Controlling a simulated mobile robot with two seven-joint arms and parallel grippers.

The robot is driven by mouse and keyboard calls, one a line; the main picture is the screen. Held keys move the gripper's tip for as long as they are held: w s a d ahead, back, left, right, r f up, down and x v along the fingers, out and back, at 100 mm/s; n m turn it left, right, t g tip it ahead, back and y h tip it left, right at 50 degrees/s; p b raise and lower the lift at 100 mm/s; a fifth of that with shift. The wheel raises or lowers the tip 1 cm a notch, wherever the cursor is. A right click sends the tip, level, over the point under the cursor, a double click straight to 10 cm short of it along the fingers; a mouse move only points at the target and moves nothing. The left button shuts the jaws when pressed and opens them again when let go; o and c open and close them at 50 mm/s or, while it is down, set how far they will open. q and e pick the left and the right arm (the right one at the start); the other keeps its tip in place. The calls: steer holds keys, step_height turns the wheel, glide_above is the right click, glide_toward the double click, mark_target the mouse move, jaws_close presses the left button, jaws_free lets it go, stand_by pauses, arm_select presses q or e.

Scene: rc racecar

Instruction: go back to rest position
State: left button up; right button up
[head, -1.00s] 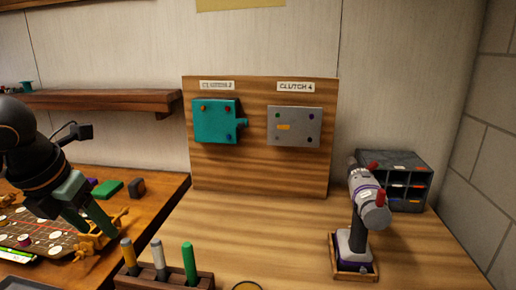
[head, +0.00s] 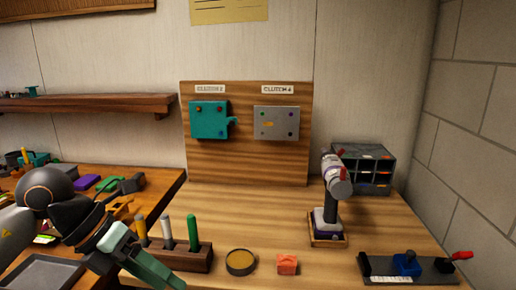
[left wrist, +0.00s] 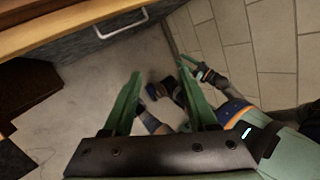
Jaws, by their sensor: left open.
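My left gripper (head: 150,268) is at the lower left of the head view, in front of the wooden marker holder. Its green fingers point down and to the right. In the left wrist view my left gripper (left wrist: 158,78) is open, with nothing between its fingers. Beyond them are grey floor and parts of my own body. What looks like my other arm shows at the right of that view, but its jaws are not clear. My right gripper does not show in the head view.
The wooden bench holds a marker holder (head: 203,259), a round tin (head: 240,262), an orange block (head: 287,264), a power screwdriver in its stand (head: 328,238), a grey organiser (head: 365,170) and a dark base with a blue part (head: 407,263). A board (head: 245,164) carries teal and grey plates.

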arm_select(q)
steer(key=s+d+r+n+g+h+p, duration=0.1)
steer(key=s+d+h, duration=0.1)
steer(key=d+h, duration=0.35)
steer(key=s+d+r+n+g+h+p, duration=0.1)
steer(key=s+d+r+h, duration=0.1)
steer(key=d+h, duration=0.35)
steer(key=w+a+f+n+t+y+p, duration=0.1)
steer(key=w+a+f+n+t+y, duration=0.2)
steer(key=n+t, duration=0.7)
steer(key=w+a+f+n+t+y+p, duration=0.15)
steer(key=w+f+n+t, duration=0.5)
steer(key=n, duration=0.65)
steer(key=s+a+f+n+t+y, duration=0.1)
steer(key=s+a+f+n+y, duration=0.2)
steer(key=a+f+n+y, duration=0.35)
steer(key=s+f+n+g+y, duration=0.2)
steer(key=s+f+n+g, duration=0.1)
steer(key=s+f, duration=0.5)
steer(key=s+f+n+g+y+p, duration=0.1)
steer(key=s+f+n+g+y, duration=0.1)
steer(key=s+f, duration=0.6)
step_height(320, 180, down, 5)
steer(key=shift+a+n+g+y, duration=0.35)
steer(key=shift+n+g, duration=0.5)
steer(key=shift+g, duration=0.4)
